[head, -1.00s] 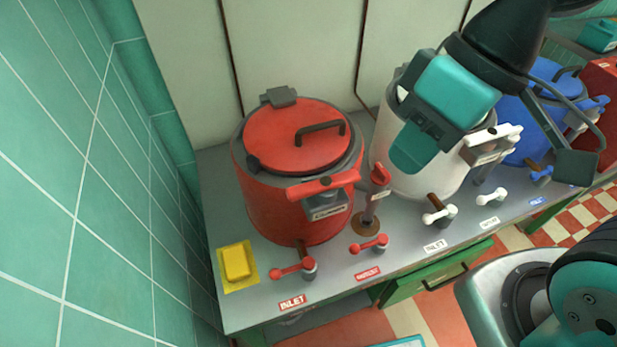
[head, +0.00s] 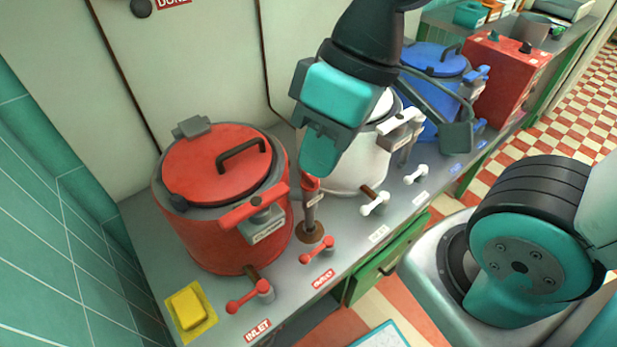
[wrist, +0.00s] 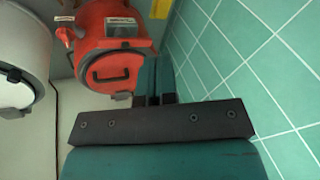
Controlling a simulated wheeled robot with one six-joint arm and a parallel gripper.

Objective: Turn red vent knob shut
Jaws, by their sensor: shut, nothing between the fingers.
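The red kettle (head: 200,235) stands at the left of the bench, its red lid (head: 205,165) down. A red crossbar handle (head: 255,207) is on its front above a small label I cannot read. A post beside it carries a red knob (head: 311,184), partly hidden behind my gripper; I cannot tell for sure that this is the vent knob. My gripper (head: 319,160) is shut and empty, just above this knob in the picture; contact is unclear. In the wrist view, the red kettle (wrist: 108,78) lies beyond my gripper (wrist: 154,80).
Red valve handles (head: 248,297) and (head: 317,250) stand at the front edge, one marked INLET. A yellow block (head: 188,308) lies at the front left corner. A white kettle (head: 350,165) is behind my gripper, a blue kettle (head: 430,75) farther right. A tiled wall (head: 60,250) borders the left.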

